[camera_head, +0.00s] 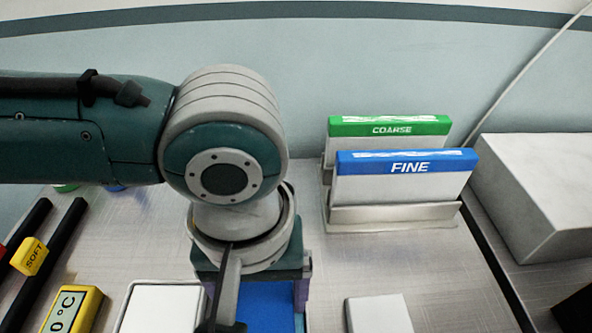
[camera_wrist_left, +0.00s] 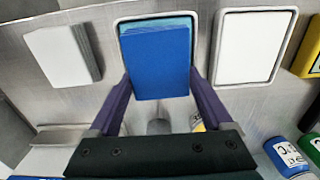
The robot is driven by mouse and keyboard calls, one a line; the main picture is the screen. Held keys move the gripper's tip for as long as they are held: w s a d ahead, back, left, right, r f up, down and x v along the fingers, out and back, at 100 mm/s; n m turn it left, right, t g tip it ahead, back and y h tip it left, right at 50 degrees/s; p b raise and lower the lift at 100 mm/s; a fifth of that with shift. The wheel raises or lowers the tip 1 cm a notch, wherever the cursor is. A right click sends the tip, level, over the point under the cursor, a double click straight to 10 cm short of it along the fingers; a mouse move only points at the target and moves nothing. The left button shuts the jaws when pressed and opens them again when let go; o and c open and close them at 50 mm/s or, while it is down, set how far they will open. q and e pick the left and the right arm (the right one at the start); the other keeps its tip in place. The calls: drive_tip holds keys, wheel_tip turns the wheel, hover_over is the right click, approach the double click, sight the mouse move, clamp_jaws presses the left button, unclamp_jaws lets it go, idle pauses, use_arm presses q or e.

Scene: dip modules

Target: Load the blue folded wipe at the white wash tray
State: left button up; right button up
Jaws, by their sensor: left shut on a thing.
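My left gripper (camera_head: 256,292) is shut on the blue folded wipe (camera_head: 266,308). In the left wrist view the gripper (camera_wrist_left: 160,88) has its purple fingers at the wipe's two sides, and the wipe (camera_wrist_left: 158,66) lies flat between them. The wipe overlaps a tray with a pale rim and teal inside (camera_wrist_left: 155,22) and hides most of it; I cannot tell the gap between them. The white wash tray (camera_wrist_left: 252,46) is beside it, empty-looking, at right in the wrist view. In the head view the white tray (camera_head: 160,308) is left of the gripper. My right gripper is not in view.
A white stack (camera_head: 378,315) stands right of the gripper. Behind it, FINE (camera_head: 405,183) and COARSE (camera_head: 440,129) packs stand in a metal holder. A yellow display (camera_head: 75,310) and black rails with a SOFT tag (camera_head: 30,257) are at left. A white block (camera_head: 545,195) is at right.

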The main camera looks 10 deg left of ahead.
sight(262, 297)
use_arm(q)
drive_tip(key=shift+f+b, duration=0.3)
drive_tip(key=shift+f, duration=0.25)
idle(0.5)
drive_tip(key=shift+a+f+p, duration=0.1)
drive_tip(key=shift+p, duration=0.25)
idle(1.5)
wheel_tip(262, 297, up, 7)
drive_tip(key=p, duration=0.8)
drive_tip(key=shift+p, duration=0.4)
drive_tip(key=shift+w, duration=0.1)
